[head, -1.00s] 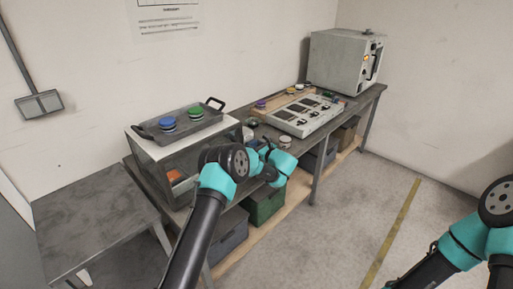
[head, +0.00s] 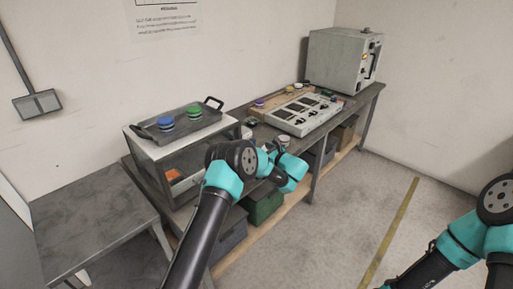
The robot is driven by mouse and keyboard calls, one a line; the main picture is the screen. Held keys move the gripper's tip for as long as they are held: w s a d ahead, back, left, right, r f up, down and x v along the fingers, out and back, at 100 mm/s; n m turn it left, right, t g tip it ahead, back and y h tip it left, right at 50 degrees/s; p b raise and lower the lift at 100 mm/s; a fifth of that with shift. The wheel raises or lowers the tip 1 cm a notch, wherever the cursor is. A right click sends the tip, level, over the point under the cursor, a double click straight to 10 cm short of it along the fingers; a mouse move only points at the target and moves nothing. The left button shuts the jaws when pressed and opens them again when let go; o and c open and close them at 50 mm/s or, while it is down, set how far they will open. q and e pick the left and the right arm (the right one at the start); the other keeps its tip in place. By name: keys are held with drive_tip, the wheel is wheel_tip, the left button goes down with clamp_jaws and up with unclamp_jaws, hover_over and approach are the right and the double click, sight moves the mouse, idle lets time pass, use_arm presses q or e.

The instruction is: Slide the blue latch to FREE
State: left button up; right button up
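A pale panel (head: 303,114) with several dark slots lies on the long workbench. No blue latch or FREE marking can be made out on it at this size. My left arm reaches over the bench's front edge, left of and in front of the panel. Its wrist end is bunched up there, and the fingers of my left gripper cannot be made out. My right arm shows at the lower right, over the floor and away from the bench; its gripper is out of view.
A tray (head: 187,136) with a blue round piece (head: 165,124) and a green one (head: 194,112) sits on an open-fronted box (head: 150,152). A grey cabinet (head: 336,62) stands at the bench's far end. A lower table (head: 95,220) is at left. Crates sit on the shelf below.

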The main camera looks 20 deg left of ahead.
use_arm(q)
drive_tip(key=v, duration=1.1)
drive_tip(key=shift+s+d, duration=0.2)
drive_tip(key=shift+d, duration=0.15)
